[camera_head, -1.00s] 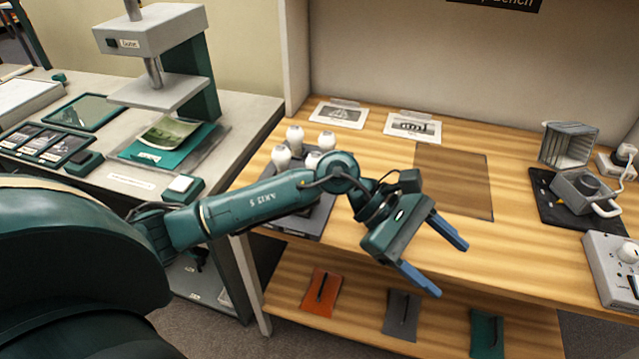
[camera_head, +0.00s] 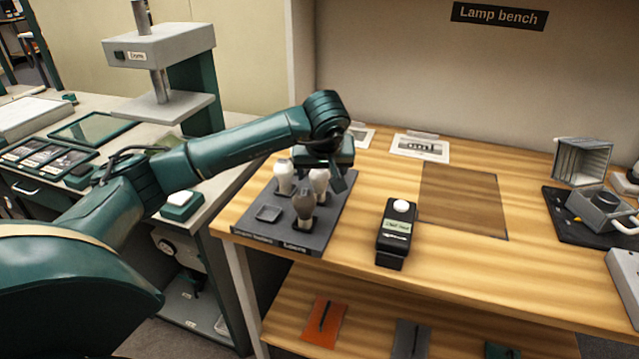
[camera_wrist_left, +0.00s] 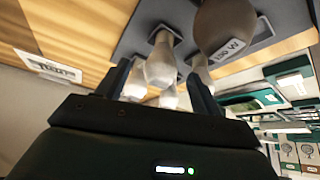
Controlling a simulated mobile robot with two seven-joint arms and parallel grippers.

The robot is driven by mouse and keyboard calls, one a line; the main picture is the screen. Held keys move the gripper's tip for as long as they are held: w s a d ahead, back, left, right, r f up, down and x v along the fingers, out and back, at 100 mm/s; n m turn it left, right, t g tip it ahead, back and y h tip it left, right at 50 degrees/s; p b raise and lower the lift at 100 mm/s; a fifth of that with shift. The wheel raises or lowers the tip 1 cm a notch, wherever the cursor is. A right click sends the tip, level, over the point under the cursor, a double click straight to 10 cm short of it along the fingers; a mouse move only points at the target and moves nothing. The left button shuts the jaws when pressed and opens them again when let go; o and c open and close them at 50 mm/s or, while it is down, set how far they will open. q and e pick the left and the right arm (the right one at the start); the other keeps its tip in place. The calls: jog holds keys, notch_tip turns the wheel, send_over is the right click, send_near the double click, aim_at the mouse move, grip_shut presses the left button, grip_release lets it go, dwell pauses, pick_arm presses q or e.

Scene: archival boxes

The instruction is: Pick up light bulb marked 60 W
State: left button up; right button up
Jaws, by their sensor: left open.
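A dark grey tray (camera_head: 330,232) on the lamp bench holds several bulbs upright. In the head view I see a white bulb (camera_head: 284,178), a second pale bulb (camera_head: 318,182) and a darker brownish bulb (camera_head: 304,205) in front. In the left wrist view the brown bulb (camera_wrist_left: 222,30) has a label that seems to read 150 W. No 60 W mark is legible. My left gripper (camera_wrist_left: 159,72) is open over the tray's back part. A frosted bulb (camera_wrist_left: 160,60) appears between its fingers in the wrist view; contact cannot be told. My right gripper is out of view.
A black meter (camera_head: 394,236) with a white knob stands right of the tray. A brown mat (camera_head: 462,200) and a picture card (camera_head: 420,148) lie farther back. A side table with a press (camera_head: 160,50) is at left. Bare wood surrounds the meter.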

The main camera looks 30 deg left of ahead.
aim_at(319, 180)
pick_arm(q)
jog(key=shift+a+x, duration=0.15)
jog(key=shift+x, duration=1.4)
jog(key=shift+a+x, duration=0.1)
jog(key=shift+x, duration=1.45)
jog(key=shift+w+r, duration=0.1)
jog(key=shift+r, duration=0.1)
jog(key=shift+c, duration=0.3)
jog(key=c, duration=1)
